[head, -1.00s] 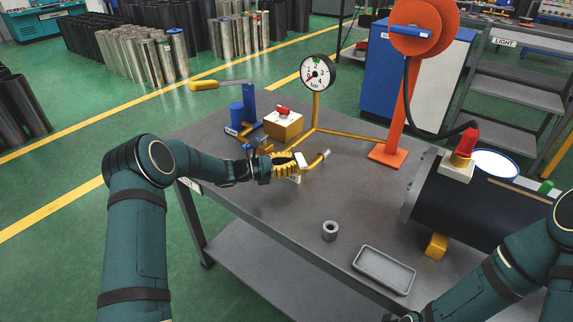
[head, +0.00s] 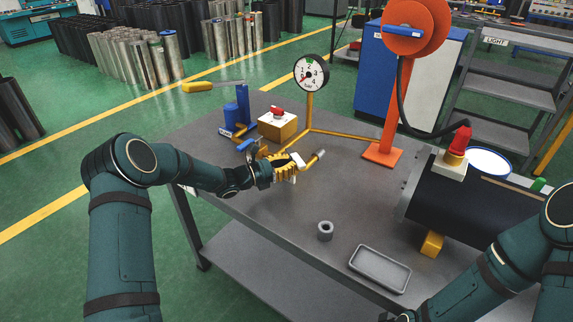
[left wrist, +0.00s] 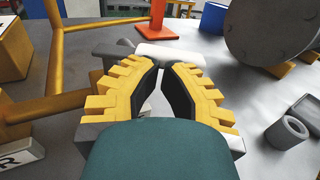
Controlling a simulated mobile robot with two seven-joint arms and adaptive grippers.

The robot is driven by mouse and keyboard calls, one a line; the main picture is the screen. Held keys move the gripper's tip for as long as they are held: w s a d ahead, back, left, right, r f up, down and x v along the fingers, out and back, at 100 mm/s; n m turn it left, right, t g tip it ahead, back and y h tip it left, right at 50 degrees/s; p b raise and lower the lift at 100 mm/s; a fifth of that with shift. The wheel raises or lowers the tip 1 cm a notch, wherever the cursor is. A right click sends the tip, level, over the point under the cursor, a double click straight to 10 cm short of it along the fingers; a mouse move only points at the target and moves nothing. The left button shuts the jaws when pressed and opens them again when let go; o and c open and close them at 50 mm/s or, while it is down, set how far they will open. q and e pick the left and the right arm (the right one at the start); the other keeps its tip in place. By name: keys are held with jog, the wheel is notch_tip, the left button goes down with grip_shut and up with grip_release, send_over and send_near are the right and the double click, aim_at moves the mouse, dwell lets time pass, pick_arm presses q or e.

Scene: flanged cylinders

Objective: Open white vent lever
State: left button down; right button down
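The white vent lever (head: 299,160) is on the near end of the yellow pipe, close to the table's front left edge. In the left wrist view the white lever (left wrist: 170,52) lies crosswise just beyond my fingertips. My left gripper (head: 289,167) has yellow stepped fingers with dark pads. In the left wrist view its fingertips (left wrist: 161,68) come almost together just short of the lever. I see nothing clearly held between them, and cannot tell whether they touch the lever.
A pressure gauge (head: 311,73) stands on the yellow pipe. An orange stand (head: 383,150), dark flanged cylinder (head: 460,205), grey ring (head: 325,231) and tray (head: 380,268) are to the right.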

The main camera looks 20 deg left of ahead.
aim_at(298, 163)
pick_arm(q)
jog(key=shift+d+n+t+y, duration=0.2)
jog(key=shift+n+t+y, duration=0.2)
jog(key=shift+t, duration=0.1)
jog(key=shift+w+d, duration=0.4)
jog(key=shift+d, duration=0.45)
jog(key=shift+w+d, duration=0.1)
jog(key=shift+d, duration=0.05)
jog(key=shift+w+d+r+b, duration=0.15)
jog(key=shift+d+r+b, duration=0.05)
jog(key=shift+d+b, duration=0.1)
jog(key=shift+a, duration=0.1)
